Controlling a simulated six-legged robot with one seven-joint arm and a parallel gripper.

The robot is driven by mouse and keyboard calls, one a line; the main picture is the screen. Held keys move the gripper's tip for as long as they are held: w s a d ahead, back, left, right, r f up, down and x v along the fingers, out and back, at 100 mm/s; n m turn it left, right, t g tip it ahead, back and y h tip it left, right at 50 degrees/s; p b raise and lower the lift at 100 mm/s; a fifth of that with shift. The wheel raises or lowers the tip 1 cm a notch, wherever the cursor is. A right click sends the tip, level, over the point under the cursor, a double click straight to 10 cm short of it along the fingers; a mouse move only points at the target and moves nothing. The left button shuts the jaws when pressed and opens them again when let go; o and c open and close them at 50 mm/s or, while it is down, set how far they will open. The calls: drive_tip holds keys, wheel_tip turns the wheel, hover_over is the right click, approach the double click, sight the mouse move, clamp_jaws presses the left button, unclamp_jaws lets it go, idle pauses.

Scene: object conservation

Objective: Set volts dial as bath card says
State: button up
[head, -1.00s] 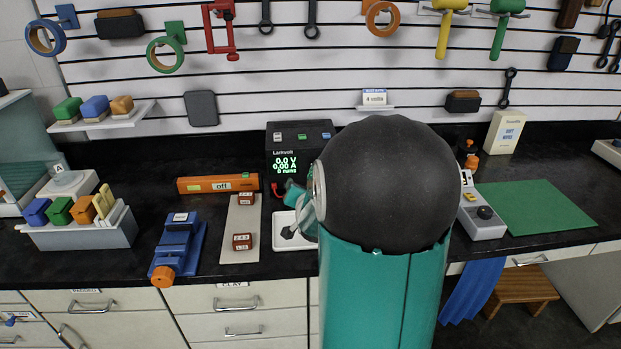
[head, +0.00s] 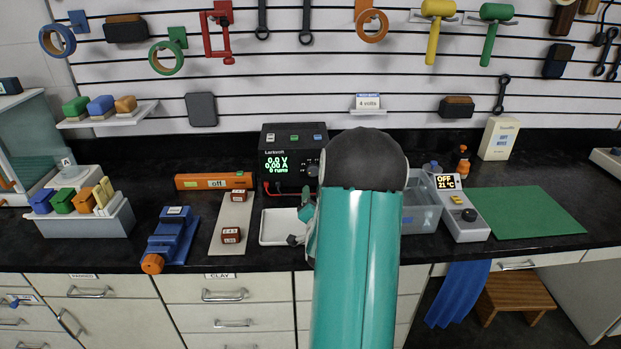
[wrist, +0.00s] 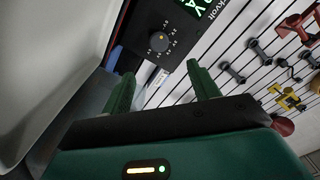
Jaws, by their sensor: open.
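The black power supply (head: 276,140) stands at the back of the bench; its green display reads 0.0 V, 0.00 A. Its volts dial (wrist: 160,42), a round dark knob with an orange mark and numbers around it, shows in the wrist view beyond the fingers. The bath card (head: 368,101) on the slatted wall reads "4 volts". My gripper (wrist: 160,88) has two green fingers spread apart, empty, short of the dial and not touching it. In the head view my arm hides most of the gripper and part of the supply's right side.
A white tray (head: 274,239) lies in front of the supply. A clear bath (head: 424,222) stands right of my arm, beside a grey heater unit (head: 462,230) reading OFF, 21 °C.

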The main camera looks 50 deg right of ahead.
sight(313, 172)
drive_tip(key=x, duration=1.3)
drive_tip(key=shift+s, duration=0.15)
drive_tip(key=shift+c, duration=0.4)
drive_tip(key=c, duration=0.9)
